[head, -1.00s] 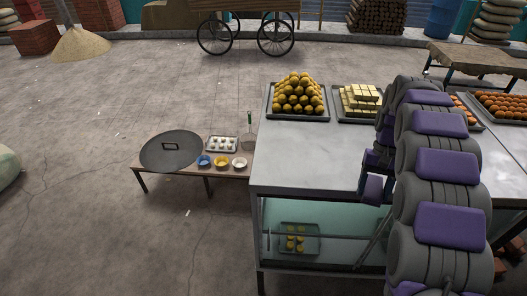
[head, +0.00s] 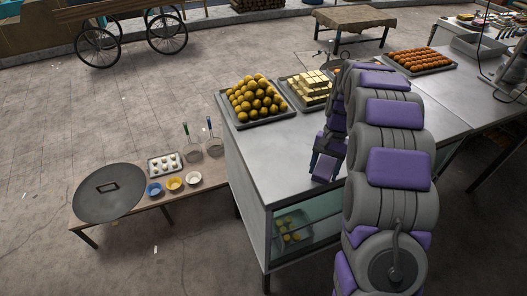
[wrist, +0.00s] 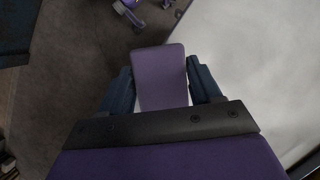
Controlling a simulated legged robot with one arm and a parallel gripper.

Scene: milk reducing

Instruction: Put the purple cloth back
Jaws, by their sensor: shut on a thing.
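The purple cloth (wrist: 160,72) shows in the wrist view as a flat pale-purple slab between the two dark fingers. My gripper (wrist: 161,84) is shut on it. In the head view the purple cloth (head: 323,168) is at the lower end of my gripper (head: 327,152), near the right part of the metal counter (head: 262,165) top. I cannot tell whether the cloth touches the counter. My arm hides part of the counter.
Trays of yellow balls (head: 257,100), pale blocks (head: 308,88) and brown balls (head: 418,60) stand on the counter. The counter's front-left top is bare.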

